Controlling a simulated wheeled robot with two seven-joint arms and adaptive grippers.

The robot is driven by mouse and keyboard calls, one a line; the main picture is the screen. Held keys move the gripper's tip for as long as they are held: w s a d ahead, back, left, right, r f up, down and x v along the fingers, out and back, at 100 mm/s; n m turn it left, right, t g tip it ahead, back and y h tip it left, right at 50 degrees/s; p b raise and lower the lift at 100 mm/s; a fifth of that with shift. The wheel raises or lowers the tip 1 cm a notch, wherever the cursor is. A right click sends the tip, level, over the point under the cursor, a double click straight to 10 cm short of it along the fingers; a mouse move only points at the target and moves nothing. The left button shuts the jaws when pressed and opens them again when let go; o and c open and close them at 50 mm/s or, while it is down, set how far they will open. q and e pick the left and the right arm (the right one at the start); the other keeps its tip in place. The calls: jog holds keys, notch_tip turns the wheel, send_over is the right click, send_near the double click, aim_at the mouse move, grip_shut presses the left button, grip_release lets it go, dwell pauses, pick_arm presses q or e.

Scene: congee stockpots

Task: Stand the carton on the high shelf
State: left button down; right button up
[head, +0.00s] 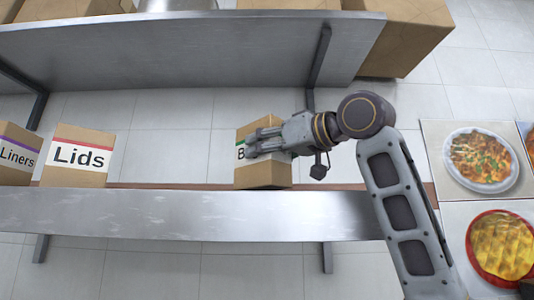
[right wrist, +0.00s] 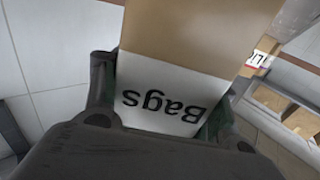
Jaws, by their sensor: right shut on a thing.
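The carton (head: 264,177) is a brown box with a white label and a green stripe, at the middle of the head view near the lower steel shelf. My right gripper (head: 262,142) is shut on it from the right, its fingers covering much of the label. In the right wrist view the carton (right wrist: 195,35) sits between the fingers and its label reads "Bags" upside down. I cannot tell whether its base touches the lower shelf. The high shelf (head: 170,52) runs across above it. My left gripper is out of view.
The lower shelf (head: 150,215) also bears a "Lids" carton (head: 77,175) and a "Liners" carton (head: 14,172) at left. Large brown boxes (head: 425,38) stand at the top right. A dark bracket (head: 319,55) supports the high shelf. Food pictures (head: 480,160) hang at right.

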jog(key=shift+f, duration=0.5)
jog(key=shift+f, duration=0.15)
jog(key=o, duration=1.3)
jog(key=shift+c, duration=0.2)
jog(key=shift+s, duration=0.1)
jog(key=b+v, duration=0.3)
jog(key=v, duration=0.7)
jog(key=shift+s+d, duration=0.15)
jog(key=shift+d, duration=0.05)
jog(key=shift+b+v, duration=0.3)
jog(key=shift+v, duration=0.45)
